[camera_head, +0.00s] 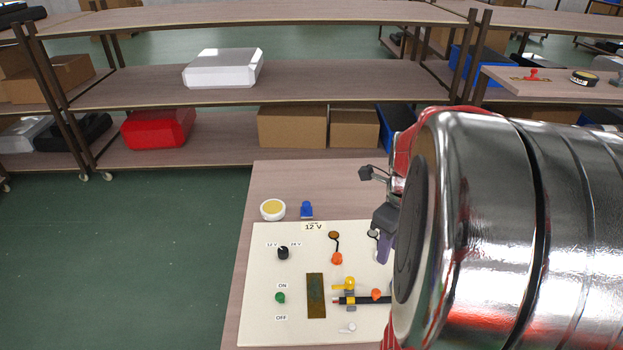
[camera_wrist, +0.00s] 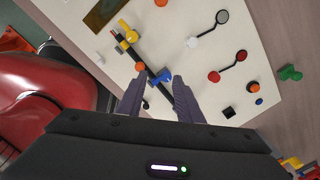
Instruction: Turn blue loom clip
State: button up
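The blue loom clip (camera_wrist: 161,76) sits on a black cable (camera_wrist: 148,70) on the white board in the wrist view. My gripper (camera_wrist: 160,86) is open, its two purple fingers on either side of the clip in the picture, with gaps to it. I cannot tell whether the fingertips are at the clip's height. In the head view, my arm hides the blue clip, and one purple finger of my gripper (camera_head: 387,247) shows at its edge. The yellow clip (camera_wrist: 128,36) and orange clip (camera_wrist: 139,66) sit further along the cable.
The white board (camera_head: 262,322) lies on a wooden table (camera_head: 238,297) and bears a black knob (camera_head: 283,253), a green switch (camera_head: 280,297) and a brown plate (camera_head: 316,296). A yellow-topped disc (camera_head: 272,209) and a blue piece (camera_head: 306,210) stand behind it. Shelves stand further back.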

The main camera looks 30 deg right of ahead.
jog(key=d+m, duration=0.1)
jog(key=s+d+f+m, duration=0.2)
jog(key=m, duration=0.1)
jog(key=shift+d, duration=0.1)
jog(key=shift+f, duration=0.1)
